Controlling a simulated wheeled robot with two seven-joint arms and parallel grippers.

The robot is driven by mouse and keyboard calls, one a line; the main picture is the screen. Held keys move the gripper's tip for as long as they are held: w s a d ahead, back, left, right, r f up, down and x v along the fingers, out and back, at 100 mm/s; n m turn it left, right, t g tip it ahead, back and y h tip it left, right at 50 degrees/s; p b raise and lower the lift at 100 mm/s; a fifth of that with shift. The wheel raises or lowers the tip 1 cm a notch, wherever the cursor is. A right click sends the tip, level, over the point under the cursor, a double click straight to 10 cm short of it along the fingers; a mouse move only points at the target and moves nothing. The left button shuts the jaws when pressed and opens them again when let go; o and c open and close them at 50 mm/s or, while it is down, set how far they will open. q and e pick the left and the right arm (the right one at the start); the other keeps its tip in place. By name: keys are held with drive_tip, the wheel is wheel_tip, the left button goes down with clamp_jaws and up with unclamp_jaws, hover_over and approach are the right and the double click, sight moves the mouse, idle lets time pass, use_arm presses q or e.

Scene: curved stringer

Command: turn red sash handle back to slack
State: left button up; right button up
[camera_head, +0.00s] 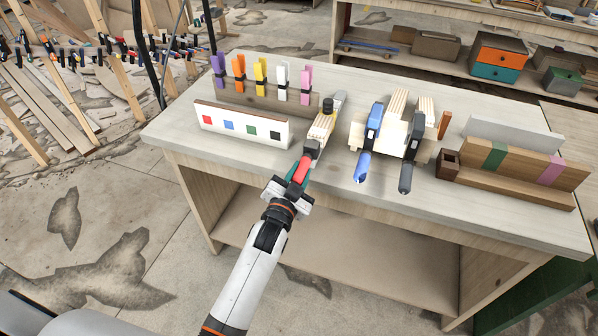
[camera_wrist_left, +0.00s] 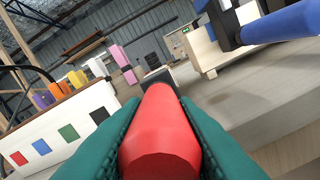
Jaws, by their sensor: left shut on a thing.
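The red sash handle (camera_head: 301,168) belongs to a clamp at the middle of the bench and points toward me. My left gripper (camera_head: 296,174) is shut on it; in the left wrist view the red handle (camera_wrist_left: 160,135) lies between the two teal fingers (camera_wrist_left: 158,140). Beyond the handle, the clamp's dark head (camera_head: 311,148) and pale wooden bar (camera_head: 322,126) run away from me. The fingers cover part of the handle. I cannot tell from this how tight the clamp is. My right gripper is not in view.
Right of it, a blue-handled clamp (camera_head: 364,165) and a dark-handled clamp (camera_head: 407,177) stick out toward the bench's front edge. On the left stand a white board with coloured squares (camera_head: 240,124) and a rack of coloured clips (camera_head: 262,96). Wooden blocks (camera_head: 514,166) stand at the right.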

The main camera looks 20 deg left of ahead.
use_arm(q)
drive_tip(key=shift+f+n, duration=0.1)
drive_tip(key=shift+n, duration=1.2)
drive_tip(key=shift+p, duration=0.3)
drive_tip(key=o, duration=1)
drive_tip(key=s+b, duration=0.2)
drive_tip(key=s, duration=1)
drive_tip(key=shift+a+b, duration=0.15)
drive_tip(key=shift+b, duration=0.15)
drive_tip(key=shift+s, duration=0.1)
